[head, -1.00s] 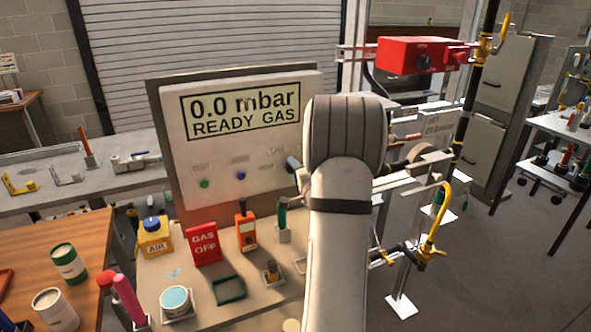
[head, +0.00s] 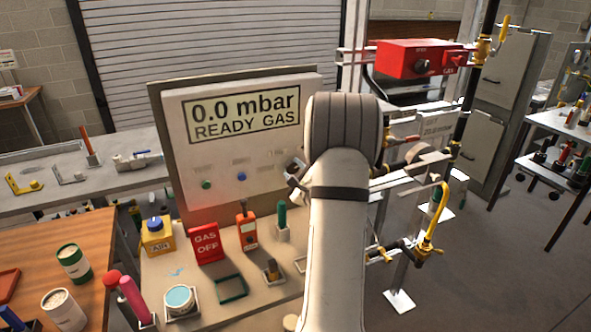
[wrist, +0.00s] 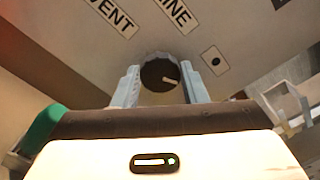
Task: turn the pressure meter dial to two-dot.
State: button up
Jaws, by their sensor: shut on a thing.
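The pressure meter (head: 240,150) is an upright pale panel. Its screen (head: 246,116) reads "0.0 mbar READY GAS". In the wrist view the dial (wrist: 158,74) is a dark round knob with a short white pointer mark. The mark points right and slightly down in that view. My gripper (wrist: 160,88) is shut on the dial, one pale finger on each side. A plate with one dot (wrist: 214,60) lies to the upper right of the dial. No two-dot plate can be made out. In the head view my gripper (head: 295,172) is at the panel's lower right, and my arm hides the dial.
In front of the panel stand a yellow AIR container (head: 157,236), a red GAS OFF sign (head: 207,243), an orange device (head: 246,230) and a green-handled tool (head: 282,217). Pipes with a yellow handle (head: 437,215) stand right of my arm. "VENT" (wrist: 112,14) and "LINE" (wrist: 177,12) labels are above the dial.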

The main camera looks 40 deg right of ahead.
jog(key=shift+f+m, duration=0.1)
jog(key=shift+m, duration=0.4)
jog(key=o, duration=1)
jog(key=shift+s, duration=0.1)
jog(key=b+v, duration=0.1)
jog(key=v, duration=0.6)
jog(key=shift+s, duration=0.35)
